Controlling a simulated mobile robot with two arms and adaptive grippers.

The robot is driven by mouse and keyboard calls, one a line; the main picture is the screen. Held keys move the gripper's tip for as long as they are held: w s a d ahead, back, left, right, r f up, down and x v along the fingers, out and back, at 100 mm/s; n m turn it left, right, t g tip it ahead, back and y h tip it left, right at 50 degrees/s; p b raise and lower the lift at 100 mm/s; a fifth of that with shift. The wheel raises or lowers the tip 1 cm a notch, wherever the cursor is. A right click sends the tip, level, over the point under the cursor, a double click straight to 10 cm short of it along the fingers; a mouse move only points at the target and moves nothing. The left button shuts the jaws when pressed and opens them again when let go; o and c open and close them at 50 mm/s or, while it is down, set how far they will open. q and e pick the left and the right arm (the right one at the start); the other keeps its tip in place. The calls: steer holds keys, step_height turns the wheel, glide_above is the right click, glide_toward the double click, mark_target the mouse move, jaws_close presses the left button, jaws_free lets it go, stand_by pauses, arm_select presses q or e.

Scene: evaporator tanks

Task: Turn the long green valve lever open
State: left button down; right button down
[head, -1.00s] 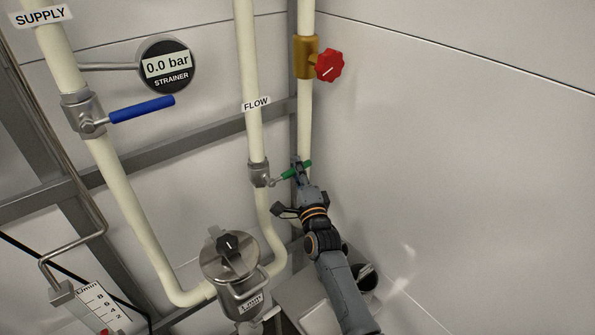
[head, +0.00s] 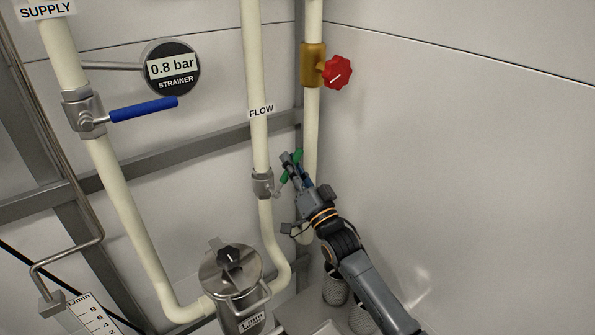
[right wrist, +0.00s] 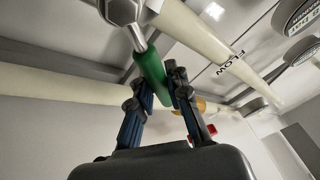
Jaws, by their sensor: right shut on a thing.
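The green valve lever (head: 284,178) slants steeply up and to the right from its grey valve body (head: 263,184), on the pipe below the FLOW label. My right gripper (head: 291,164) is shut on the lever's green grip and hides part of it. In the right wrist view, the green grip (right wrist: 149,68) lies between the two fingers of the gripper (right wrist: 160,85), with its metal stem running up to the valve body (right wrist: 122,10). My left gripper is not in view.
A blue lever (head: 145,109) on the supply pipe points right. The strainer gauge (head: 172,67) reads 0.8 bar. A red knob (head: 337,72) sits on a brass valve on the right pipe. A metal strainer pot (head: 231,270) stands below. The right wall is bare.

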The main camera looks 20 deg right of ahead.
steer(key=n+y, duration=0.1)
steer(key=n, duration=0.1)
steer(key=a+n+y, duration=0.1)
steer(key=n, duration=0.1)
steer(key=a+r+n+g+y, duration=0.1)
steer(key=shift+s+a+r+n, duration=0.1)
steer(key=shift+s+n, duration=0.3)
steer(key=shift+s+a+r+n+g+y, duration=0.15)
steer(key=shift+a+n+g+y, duration=0.25)
steer(key=shift+n, duration=0.5)
steer(key=shift+s+a+f+n+g+y, duration=0.2)
steer(key=shift+a+n+y, duration=0.25)
steer(key=shift+n, duration=0.45)
steer(key=shift+s+a+r+n+g+y, duration=0.15)
steer(key=shift+a+n+g+y, duration=0.25)
steer(key=shift+n, duration=0.5)
steer(key=c, duration=1.3)
jaws_free()
steer(key=v, duration=1.2)
steer(key=shift+w, duration=0.1)
